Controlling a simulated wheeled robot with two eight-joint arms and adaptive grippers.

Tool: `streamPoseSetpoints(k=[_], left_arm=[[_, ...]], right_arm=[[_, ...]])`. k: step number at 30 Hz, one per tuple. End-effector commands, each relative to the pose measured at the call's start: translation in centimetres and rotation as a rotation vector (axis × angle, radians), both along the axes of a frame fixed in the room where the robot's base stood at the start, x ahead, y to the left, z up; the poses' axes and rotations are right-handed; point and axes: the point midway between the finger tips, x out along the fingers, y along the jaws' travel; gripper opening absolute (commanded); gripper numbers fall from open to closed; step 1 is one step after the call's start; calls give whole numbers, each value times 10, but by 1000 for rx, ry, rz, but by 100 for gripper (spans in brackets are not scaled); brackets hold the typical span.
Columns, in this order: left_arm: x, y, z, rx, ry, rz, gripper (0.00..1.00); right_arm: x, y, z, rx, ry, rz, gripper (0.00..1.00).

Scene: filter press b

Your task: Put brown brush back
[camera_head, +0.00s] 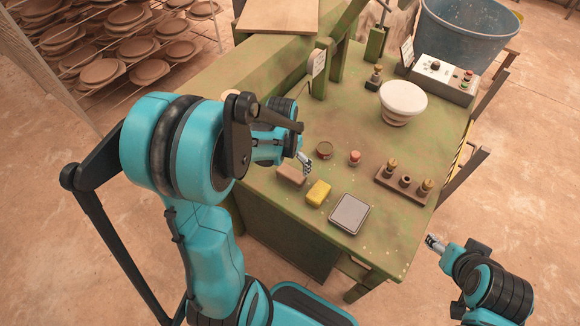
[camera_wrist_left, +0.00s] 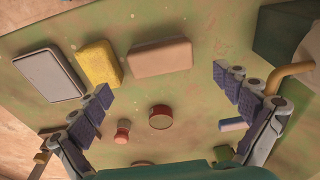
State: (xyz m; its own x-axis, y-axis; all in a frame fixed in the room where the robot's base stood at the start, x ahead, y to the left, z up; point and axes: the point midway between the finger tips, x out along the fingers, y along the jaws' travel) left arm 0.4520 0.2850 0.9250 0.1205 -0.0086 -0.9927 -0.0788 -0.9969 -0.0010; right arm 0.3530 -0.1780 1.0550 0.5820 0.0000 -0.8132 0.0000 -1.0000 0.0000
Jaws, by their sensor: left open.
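I cannot pick out a brown brush for certain. A brown block (camera_head: 291,175) lies on the green table and also shows in the left wrist view (camera_wrist_left: 160,58). A wooden rack (camera_head: 404,184) on the right holds small brown-topped pieces, too small to identify. A dark block with a brown-topped piece (camera_head: 375,76) stands farther back. My left gripper (camera_head: 305,163) is over the table near the brown block. In the left wrist view its fingers (camera_wrist_left: 165,88) are spread, with nothing between them. My right gripper (camera_head: 435,243) is off the table's right side, its opening unclear.
A yellow sponge (camera_head: 318,193) and a grey tray (camera_head: 349,214) lie near the front edge. A round tin (camera_head: 324,150) and a small reddish piece (camera_head: 354,158) stand behind them. A white bowl (camera_head: 403,102) and a control box (camera_head: 441,79) are farther back.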

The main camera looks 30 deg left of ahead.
Motion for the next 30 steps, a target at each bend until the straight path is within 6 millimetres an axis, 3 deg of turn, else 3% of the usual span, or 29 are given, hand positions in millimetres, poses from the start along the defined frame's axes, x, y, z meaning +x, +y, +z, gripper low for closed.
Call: streamPoseSetpoints(k=[3,11,16,21,30], left_arm=[[-3,0,25,0,0,0,100],[-7,-3,50,4,-13,2,100],[-23,-28,81,22,-101,15,100],[-51,-63,118,28,-251,39,100],[-93,-101,143,-7,-460,69,100]], right_arm=[[0,0,10,0,0,0,61],[0,0,16,0,0,0,61],[0,0,15,0,0,0,61],[0,0,15,0,0,0,61],[0,0,15,0,0,0,61]])
